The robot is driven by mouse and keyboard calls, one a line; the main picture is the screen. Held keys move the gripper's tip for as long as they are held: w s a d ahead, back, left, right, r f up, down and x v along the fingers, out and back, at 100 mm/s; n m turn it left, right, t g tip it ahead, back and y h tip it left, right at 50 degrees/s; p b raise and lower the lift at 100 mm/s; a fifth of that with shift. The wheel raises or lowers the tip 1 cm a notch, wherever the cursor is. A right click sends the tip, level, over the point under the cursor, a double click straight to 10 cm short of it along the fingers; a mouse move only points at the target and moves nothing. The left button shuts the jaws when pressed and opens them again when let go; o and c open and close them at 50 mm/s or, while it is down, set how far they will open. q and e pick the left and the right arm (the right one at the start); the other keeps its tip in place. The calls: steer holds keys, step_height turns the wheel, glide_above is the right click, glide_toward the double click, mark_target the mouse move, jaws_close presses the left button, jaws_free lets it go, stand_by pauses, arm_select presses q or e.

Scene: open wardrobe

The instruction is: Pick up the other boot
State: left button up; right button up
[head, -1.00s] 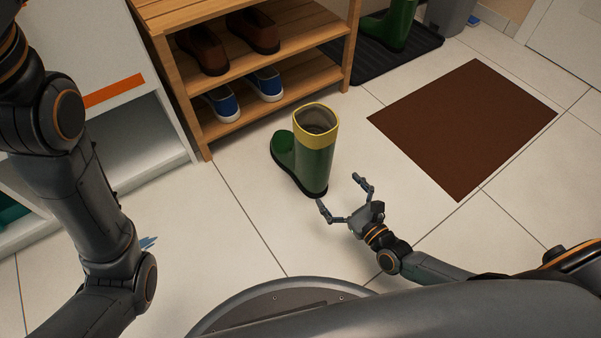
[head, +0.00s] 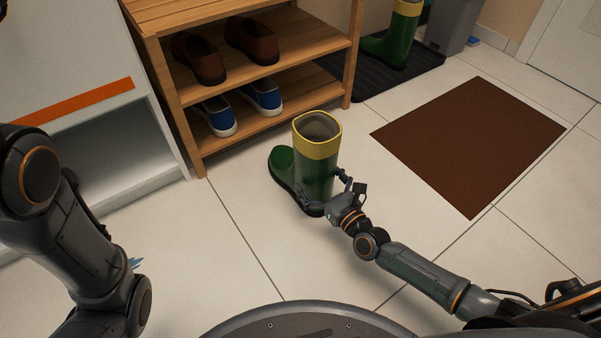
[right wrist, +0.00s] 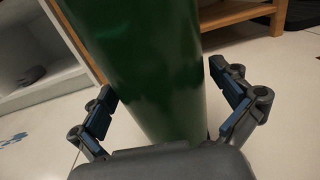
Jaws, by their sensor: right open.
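A green boot with a yellow top band (head: 314,165) stands upright on the tiled floor in front of the shoe rack. My right gripper (head: 326,187) is at the boot's lower shaft on its near right side. In the right wrist view the green shaft (right wrist: 150,65) stands between the two open fingers (right wrist: 168,108), with a small gap at the right finger. A second green boot (head: 398,40) stands upright on the dark tray at the back. My left arm shows at the left edge of the head view, but its gripper is out of view.
A wooden shoe rack (head: 203,158) holds brown shoes (head: 252,40) and blue shoes (head: 262,97) just behind the boot. A black boot tray (head: 425,66) lies at the back. A brown mat (head: 465,145) lies to the right. A white cabinet (head: 60,60) stands at left. Floor around the boot is clear.

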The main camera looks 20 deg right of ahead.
steer(key=b+x, duration=0.1)
steer(key=x, duration=0.2)
steer(key=shift+w, duration=0.25)
steer(key=c, duration=1.7)
steer(key=shift+r, duration=0.1)
